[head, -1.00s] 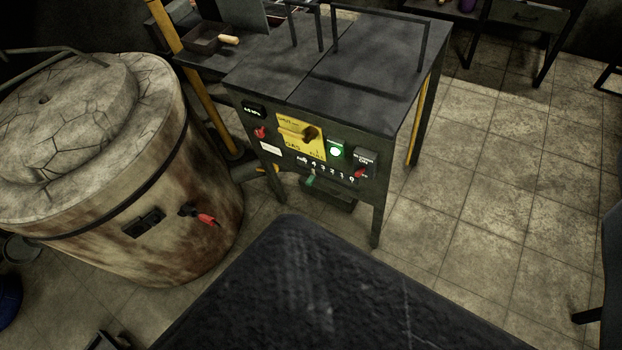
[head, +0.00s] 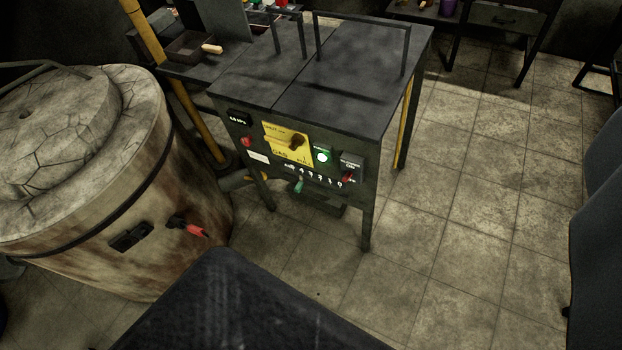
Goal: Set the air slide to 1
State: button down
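The control panel (head: 238,152) is on the front of a dark steel table. Low on it is a row of white numbers, too small to read surely. A green handle (head: 299,185), which looks like the air slide, hangs under the left part of that row. Its exact setting cannot be told. Above it are a yellow gas plate (head: 288,151) with a dark knob (head: 296,142) and a lit green button (head: 322,157). A red switch (head: 348,177) is at the right. My gripper is not in view; a dark block, likely mine, fills the bottom.
A round stained furnace (head: 150,215) with a red-handled lever (head: 190,228) stands close on the left. A yellow post (head: 180,90) stands behind it. Dark chair-like shapes (head: 600,240) are at the right edge. Tiled floor (head: 460,200) right of the table is clear.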

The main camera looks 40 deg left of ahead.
aim_at(298, 187)
jog(key=k, duration=1.15)
jog(key=u, duration=0.85)
jog(key=i, duration=1.35)
jog(key=z, duration=0.1)
